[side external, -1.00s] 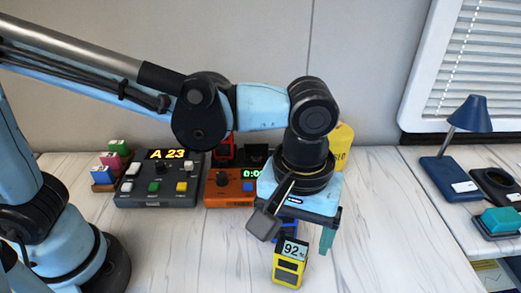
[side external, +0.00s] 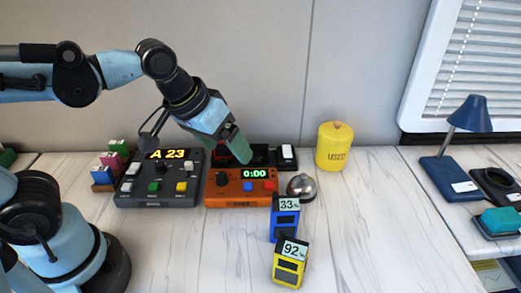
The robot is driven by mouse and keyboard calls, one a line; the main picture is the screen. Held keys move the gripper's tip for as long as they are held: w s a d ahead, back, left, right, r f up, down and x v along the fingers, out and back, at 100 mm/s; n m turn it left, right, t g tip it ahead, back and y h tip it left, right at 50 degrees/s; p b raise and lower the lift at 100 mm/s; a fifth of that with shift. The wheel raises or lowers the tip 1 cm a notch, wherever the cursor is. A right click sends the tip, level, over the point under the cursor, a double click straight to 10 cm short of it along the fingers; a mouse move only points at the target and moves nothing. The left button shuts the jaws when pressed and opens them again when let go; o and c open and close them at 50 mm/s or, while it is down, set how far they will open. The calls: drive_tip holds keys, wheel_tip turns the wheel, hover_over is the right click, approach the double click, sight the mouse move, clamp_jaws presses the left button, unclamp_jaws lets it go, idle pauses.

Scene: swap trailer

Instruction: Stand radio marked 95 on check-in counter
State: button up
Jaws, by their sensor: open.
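No radio marked 95 can be read. A yellow radio showing 92 (side external: 289,270) and a blue radio showing 33 (side external: 284,222) stand upright on the white wood-look counter (side external: 370,220). A red item (side external: 220,154), partly hidden and with no readable mark, is behind the orange timer box. My gripper (side external: 234,150) is open, with nothing seen in it, above the back of the orange box and close to the red item. One teal finger shows; the other is mostly hidden. Which surface is the check-in counter, I cannot tell.
A grey button console showing A 23 (side external: 160,182) and the orange timer box showing 0:00 (side external: 235,193) stand at the left. A silver bell (side external: 301,187), yellow canister (side external: 334,148) and black dock-like item (side external: 265,153) are nearby. A blue lamp (side external: 462,135) stands right. Centre-right counter is clear.

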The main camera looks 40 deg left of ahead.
drive_tip(key=s+a+f+m+t+y, duration=0.1)
drive_tip(key=a+t, duration=0.1)
drive_tip(key=a, duration=0.4)
drive_tip(key=shift+a+f, duration=0.35)
drive_tip(key=shift+f, duration=0.05)
